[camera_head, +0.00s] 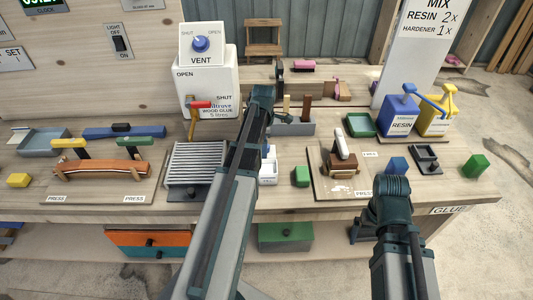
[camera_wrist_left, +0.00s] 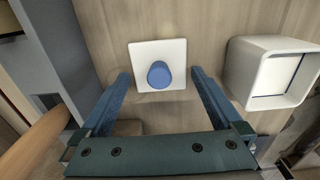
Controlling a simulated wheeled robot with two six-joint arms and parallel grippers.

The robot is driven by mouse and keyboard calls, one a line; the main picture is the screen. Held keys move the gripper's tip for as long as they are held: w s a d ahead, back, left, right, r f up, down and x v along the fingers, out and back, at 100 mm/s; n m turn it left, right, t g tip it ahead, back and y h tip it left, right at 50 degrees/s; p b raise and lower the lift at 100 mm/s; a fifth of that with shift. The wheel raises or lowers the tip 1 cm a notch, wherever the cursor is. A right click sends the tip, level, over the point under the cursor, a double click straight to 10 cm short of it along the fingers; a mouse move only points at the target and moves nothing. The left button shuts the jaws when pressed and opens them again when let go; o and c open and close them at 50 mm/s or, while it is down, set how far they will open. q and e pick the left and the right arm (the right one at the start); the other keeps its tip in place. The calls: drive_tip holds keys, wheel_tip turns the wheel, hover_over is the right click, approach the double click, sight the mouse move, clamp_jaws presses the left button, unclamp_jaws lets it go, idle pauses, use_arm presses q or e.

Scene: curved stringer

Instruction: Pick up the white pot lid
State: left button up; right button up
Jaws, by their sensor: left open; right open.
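The white pot lid (camera_wrist_left: 137,52) is a flat white square with a round blue knob (camera_wrist_left: 159,75) on top. In the left wrist view it lies on the wooden bench between the fingertips of my left gripper (camera_wrist_left: 160,78), which is open and empty, with the fingers on either side of the lid. Whether they touch it I cannot tell. An open white square pot (camera_wrist_left: 238,75) stands to its right. In the head view my left arm covers most of the lid. My right gripper (camera_head: 361,232) is open, low at the bench's front edge.
The white glue container (camera_head: 208,80) stands behind. A board with a brown clamped piece (camera_head: 343,171) lies to the right. Blue resin (camera_head: 399,118) and yellow cans (camera_head: 437,119) are farther right.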

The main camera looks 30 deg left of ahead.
use_arm(q)
drive_tip(key=c, duration=1.1)
